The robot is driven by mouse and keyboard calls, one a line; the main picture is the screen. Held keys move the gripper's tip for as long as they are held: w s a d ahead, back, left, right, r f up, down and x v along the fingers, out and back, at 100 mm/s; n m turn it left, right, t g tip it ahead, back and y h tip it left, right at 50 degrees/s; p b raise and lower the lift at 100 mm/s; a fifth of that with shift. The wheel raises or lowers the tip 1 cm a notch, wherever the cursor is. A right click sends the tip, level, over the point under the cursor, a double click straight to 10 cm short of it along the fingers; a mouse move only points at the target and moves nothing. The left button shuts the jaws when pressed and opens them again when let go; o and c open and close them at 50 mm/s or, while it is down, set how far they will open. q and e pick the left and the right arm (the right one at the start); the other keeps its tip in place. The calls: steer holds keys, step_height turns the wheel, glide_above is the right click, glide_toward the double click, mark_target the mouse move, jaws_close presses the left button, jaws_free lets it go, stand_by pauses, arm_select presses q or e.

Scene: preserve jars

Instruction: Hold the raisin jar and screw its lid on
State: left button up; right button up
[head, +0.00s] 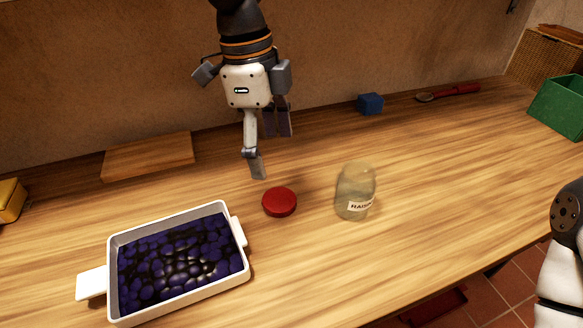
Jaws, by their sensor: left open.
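The raisin jar (355,191) is a clear glass jar with a white label, standing upright and without a lid on the wooden table. A round red lid (279,202) lies flat on the table to the left of the jar, apart from it. My left gripper (270,148) is open and empty, pointing down above and behind the red lid, with its fingers spread and touching neither lid nor jar. My right arm shows at the right edge, but its gripper is outside the view.
A white tray (238,232) full of dark purple fruit stands front left. A wooden board (148,155), a blue block (370,104) and a red-handled utensil (455,91) lie along the wall. A green crate (556,108) stands far right. The table right of the jar is clear.

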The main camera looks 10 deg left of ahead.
arm_select(q)
glide_above(279, 198)
steer(key=f, duration=0.4)
steer(key=s+f, duration=0.1)
steer(key=f, duration=0.1)
steer(key=shift+a, duration=0.25)
steer(key=shift+w+f, duration=0.1)
steer(key=shift+f, duration=0.1)
steer(key=f, duration=0.3)
steer(key=f+b, duration=0.1)
steer(key=f, duration=0.1)
steer(key=shift+w+d+f, duration=0.1)
steer(key=shift+w+d, duration=0.1)
steer(key=shift+w, duration=0.15)
steer(key=c, duration=0.9)
